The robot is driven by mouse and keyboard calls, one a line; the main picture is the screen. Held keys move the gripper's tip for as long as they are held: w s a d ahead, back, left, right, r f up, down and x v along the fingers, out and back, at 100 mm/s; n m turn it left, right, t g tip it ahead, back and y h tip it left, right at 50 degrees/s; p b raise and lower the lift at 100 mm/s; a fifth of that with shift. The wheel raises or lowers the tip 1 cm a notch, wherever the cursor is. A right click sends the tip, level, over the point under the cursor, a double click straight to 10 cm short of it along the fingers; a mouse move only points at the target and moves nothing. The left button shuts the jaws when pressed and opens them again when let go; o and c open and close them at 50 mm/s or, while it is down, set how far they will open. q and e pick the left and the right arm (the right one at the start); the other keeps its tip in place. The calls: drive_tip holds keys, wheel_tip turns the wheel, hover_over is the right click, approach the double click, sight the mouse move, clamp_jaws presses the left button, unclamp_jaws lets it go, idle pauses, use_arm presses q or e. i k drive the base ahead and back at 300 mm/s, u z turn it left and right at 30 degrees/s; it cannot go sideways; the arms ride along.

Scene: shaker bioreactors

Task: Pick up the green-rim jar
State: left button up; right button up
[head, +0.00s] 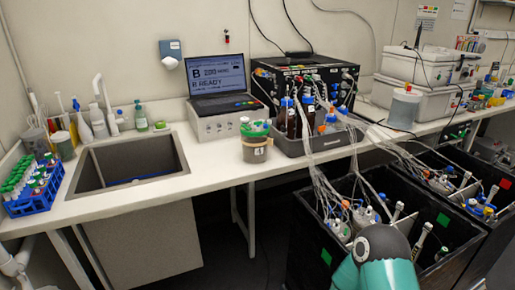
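The green-rim jar (256,151) stands on the white bench to the right of the sink. It is a squat see-through jar with a green band around its top, a small white label on its front and coloured items at its mouth. Its full outline is visible and nothing covers it. Neither of my grippers shows in the head view. Only a teal and grey link of my arm shows at the bottom right, well below the jar and in front of the black bins.
A sink (133,176) lies left of the jar, with a blue tube rack (37,205) beyond it. A laptop (219,80) stands behind the jar. A grey tray (325,145) of bottles and tubing is close on its right. Black bins (318,238) stand in front. Bare bench lies before the jar.

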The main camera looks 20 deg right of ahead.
sight(255, 143)
drive_tip(key=z, duration=0.05)
drive_tip(key=i, duration=0.85)
drive_tip(key=u, duration=0.1)
